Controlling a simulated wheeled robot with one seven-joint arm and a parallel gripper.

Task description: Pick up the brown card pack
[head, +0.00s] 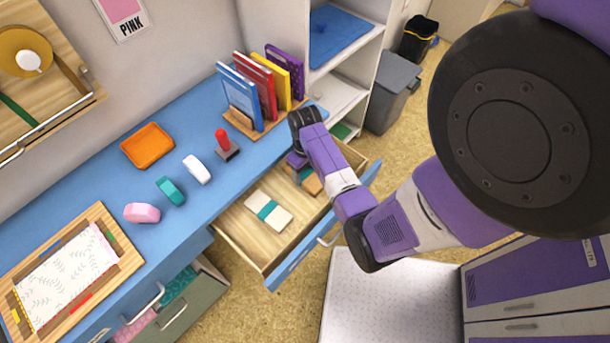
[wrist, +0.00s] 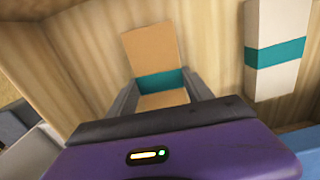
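The brown card pack (head: 313,186) lies in the open drawer, near its back right part. In the wrist view the brown card pack (wrist: 150,45) has a teal band around its middle and its near part runs between my fingers. My gripper (head: 301,171) reaches down into the drawer over the pack and hides part of it. In the wrist view the two fingers of my gripper (wrist: 161,79) stand apart, one on each side of the pack at the band. No clear gap shows, and I cannot tell whether they press on it.
A white card pack (head: 268,211) with a teal band lies left of the brown one in the drawer (head: 236,226). The drawer walls are close to my gripper. Books (head: 272,85), a red-handled stamp (head: 226,147) and an orange tray (head: 147,145) stand on the blue desk.

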